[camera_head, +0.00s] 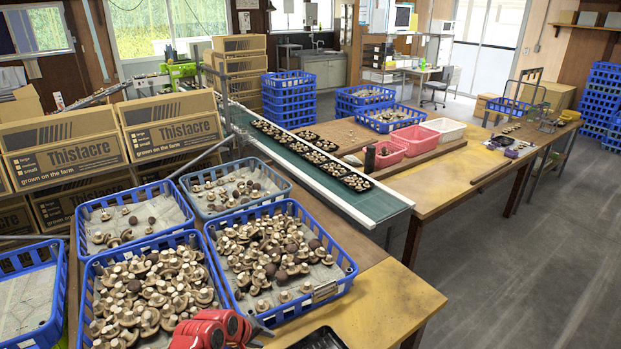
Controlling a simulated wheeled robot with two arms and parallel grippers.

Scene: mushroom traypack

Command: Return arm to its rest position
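My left gripper (262,332), red with dark fingers, shows at the bottom edge, low over the front of the blue crates. It is partly cut off by the frame, and I cannot tell whether its fingers are apart or closed. It is beside a blue crate (335,283) full of mushrooms and in front of another full blue crate (88,300). A black tray (318,338) lies to its right, partly cut off. My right gripper is out of view.
More blue crates (80,215) stand to the left and behind. A green conveyor (372,205) carries several black trays of mushrooms. Thistacre boxes (68,150) are stacked at left. Pink bins (415,137) sit on the long table (430,190). The yellow table corner (395,290) is bare.

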